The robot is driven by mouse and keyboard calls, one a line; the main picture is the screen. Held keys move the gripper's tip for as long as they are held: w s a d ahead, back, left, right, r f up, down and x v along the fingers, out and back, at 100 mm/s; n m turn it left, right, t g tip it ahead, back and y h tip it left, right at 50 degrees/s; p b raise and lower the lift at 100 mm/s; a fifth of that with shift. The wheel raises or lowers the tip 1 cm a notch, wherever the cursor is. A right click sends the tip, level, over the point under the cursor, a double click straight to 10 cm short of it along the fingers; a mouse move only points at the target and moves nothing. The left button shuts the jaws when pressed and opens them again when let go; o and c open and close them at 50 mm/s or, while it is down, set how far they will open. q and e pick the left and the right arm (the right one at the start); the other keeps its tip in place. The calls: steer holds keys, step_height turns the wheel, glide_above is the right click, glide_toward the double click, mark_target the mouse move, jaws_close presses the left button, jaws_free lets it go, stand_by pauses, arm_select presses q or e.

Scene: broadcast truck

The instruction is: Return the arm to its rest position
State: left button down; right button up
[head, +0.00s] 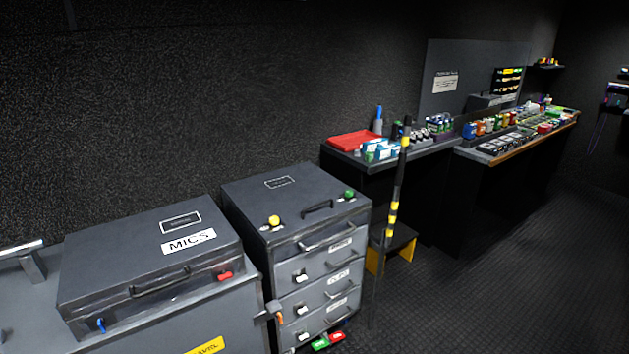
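Neither of my arms nor grippers shows in the head view, so their pose and whether they hold anything are hidden. A dark grey case labelled MICS (150,262) lies shut on a grey cabinet or trunk (215,318) at the lower left. Beside it stands a grey drawer unit (318,262), its visible drawers apparently shut. A yellow knob-like thing (274,221) and a green one (349,195) are on its top.
A black-and-yellow striped pole (393,205) stands upright right of the drawer unit, near a yellow-sided step (377,260). Red and green items (321,343) lie low by the unit. Benches with a red tray (352,140) and a console (510,140) line the wall. Floor at right is clear.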

arm_select(q)
steer(key=s+a+f+n, duration=0.1)
steer(key=s+a+n, duration=0.2)
steer(key=s, duration=0.8)
steer(key=s+a+f+n+g, duration=0.1)
steer(key=s+a+n, duration=0.3)
steer(key=s, duration=0.8)
steer(key=s+a+f+n+g, duration=0.1)
steer(key=s+a+n, duration=0.3)
steer(key=s, duration=0.7)
steer(key=shift+s+f+n+y+p, duration=0.2)
steer(key=shift+f+n+y+p, duration=0.2)
steer(key=shift+n, duration=0.3)
steer(key=shift+s+a, duration=0.1)
steer(key=shift+a, duration=0.1)
